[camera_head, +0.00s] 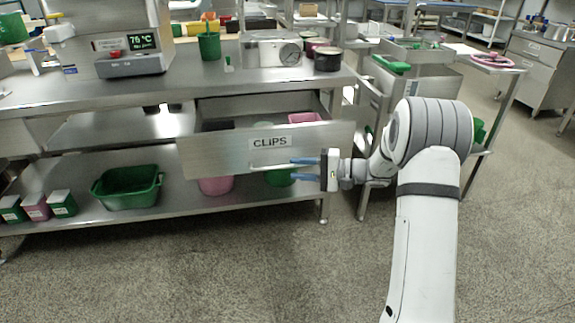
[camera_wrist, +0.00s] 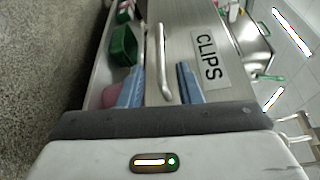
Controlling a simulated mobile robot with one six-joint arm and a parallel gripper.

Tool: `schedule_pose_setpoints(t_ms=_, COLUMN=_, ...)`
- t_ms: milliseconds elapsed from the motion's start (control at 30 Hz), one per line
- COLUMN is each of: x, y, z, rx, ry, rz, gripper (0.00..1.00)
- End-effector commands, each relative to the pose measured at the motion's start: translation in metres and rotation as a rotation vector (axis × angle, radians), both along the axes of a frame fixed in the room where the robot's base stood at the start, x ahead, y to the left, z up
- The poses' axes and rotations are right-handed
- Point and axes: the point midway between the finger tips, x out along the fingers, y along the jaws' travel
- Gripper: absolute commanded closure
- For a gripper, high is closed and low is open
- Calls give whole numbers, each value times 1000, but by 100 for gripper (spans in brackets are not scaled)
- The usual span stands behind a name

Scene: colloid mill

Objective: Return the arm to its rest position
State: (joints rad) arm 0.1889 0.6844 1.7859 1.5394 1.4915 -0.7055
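My gripper (camera_head: 292,169) is at the front of the metal drawer labelled CLIPS (camera_head: 225,155). Its two blue fingers are apart, one above and one below the bar handle (camera_head: 262,168). In the wrist view the handle (camera_wrist: 161,60) lies between the fingers, with a gap visible on both sides. The drawer is pulled out from under the bench top, and a pink item (camera_head: 304,117) shows inside it. My arm reaches in from the right, in front of the bench's right end.
The steel bench (camera_head: 190,82) carries a scale (camera_head: 135,62), a green cup (camera_head: 209,45) and dark round containers. The lower shelf holds a green tub (camera_head: 128,187) and several small boxes. A side cart (camera_head: 420,75) stands close behind my arm. The floor in front is clear.

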Motion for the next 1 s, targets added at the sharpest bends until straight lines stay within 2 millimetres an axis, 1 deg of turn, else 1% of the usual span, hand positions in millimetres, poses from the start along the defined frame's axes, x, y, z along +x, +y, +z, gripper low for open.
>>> schedule_pose_setpoints(t_ms=100, x=-1, y=-5, z=0, rx=0, ry=1, rz=-1, gripper=68)
schedule_pose_setpoints(t_ms=367, x=-1, y=-5, z=0, rx=-1, ry=0, rz=0, gripper=68)
schedule_pose_setpoints(t_ms=467, x=-6, y=-3, z=12, rx=-17, ry=3, rz=13, gripper=68)
schedule_pose_setpoints(t_ms=567, x=-23, y=4, z=39, rx=-74, ry=19, rz=50, gripper=68)
schedule_pose_setpoints(t_ms=667, x=-55, y=12, z=81, rx=-183, ry=46, rz=114, gripper=68)
schedule_pose_setpoints(t_ms=700, x=-70, y=15, z=99, rx=-238, ry=57, rz=139, gripper=68)
schedule_pose_setpoints(t_ms=833, x=-122, y=17, z=148, rx=-428, ry=86, rz=212, gripper=68)
schedule_pose_setpoints(t_ms=1000, x=-185, y=5, z=204, rx=-685, ry=96, rz=267, gripper=68)
